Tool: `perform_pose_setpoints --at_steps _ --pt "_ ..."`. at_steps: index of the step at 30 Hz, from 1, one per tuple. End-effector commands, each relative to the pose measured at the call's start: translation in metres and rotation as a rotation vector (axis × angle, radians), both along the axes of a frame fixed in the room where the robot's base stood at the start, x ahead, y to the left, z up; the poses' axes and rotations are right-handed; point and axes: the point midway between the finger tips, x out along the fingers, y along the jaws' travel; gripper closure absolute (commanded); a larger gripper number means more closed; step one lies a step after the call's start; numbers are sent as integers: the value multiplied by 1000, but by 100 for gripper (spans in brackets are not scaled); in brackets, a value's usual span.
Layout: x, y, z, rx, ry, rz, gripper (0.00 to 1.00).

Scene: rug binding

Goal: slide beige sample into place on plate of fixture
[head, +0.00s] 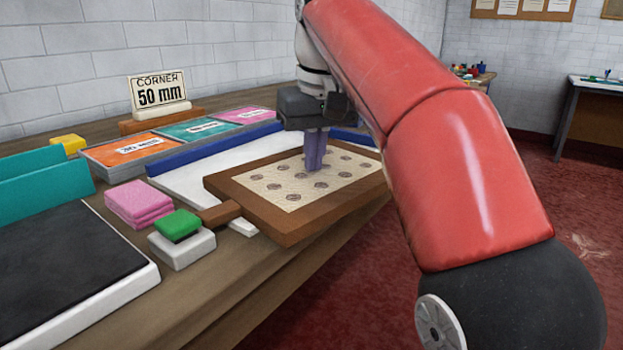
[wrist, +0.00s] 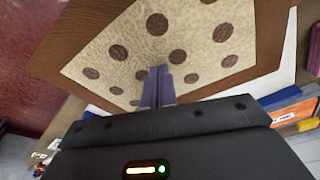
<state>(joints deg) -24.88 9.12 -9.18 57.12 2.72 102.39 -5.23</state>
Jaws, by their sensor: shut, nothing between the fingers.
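The beige sample (head: 275,189) is a flat sheet with several dark round spots. It lies on the brown plate (head: 285,229), inside the plate's brown border, and the plate sits on a white and blue fixture (head: 185,184). My gripper (head: 315,168) is shut and empty, pointing down with its purple fingertips at the sample's surface. The head view does not show for certain whether they touch it. In the wrist view the shut fingers (wrist: 160,72) stand over the spotted sample (wrist: 125,70), with the brown plate (wrist: 60,48) around it.
A pink block stack (head: 138,203) and a green pad on a white base (head: 180,238) stand left of the plate's handle. Orange, teal and pink trays (head: 200,131) and a "CORNER 50 mm" sign (head: 159,96) are behind. A black-topped board (head: 65,275) is at the front left.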

Motion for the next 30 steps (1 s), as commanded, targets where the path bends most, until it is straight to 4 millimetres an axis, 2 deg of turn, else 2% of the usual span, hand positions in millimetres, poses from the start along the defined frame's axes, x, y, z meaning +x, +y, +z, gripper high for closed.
perform_pose_setpoints --at_steps 5,21,30 --pt "4 2 2 -1 2 0 100" --pt "33 22 4 -1 1 1 100" --pt "34 22 2 0 1 0 100"
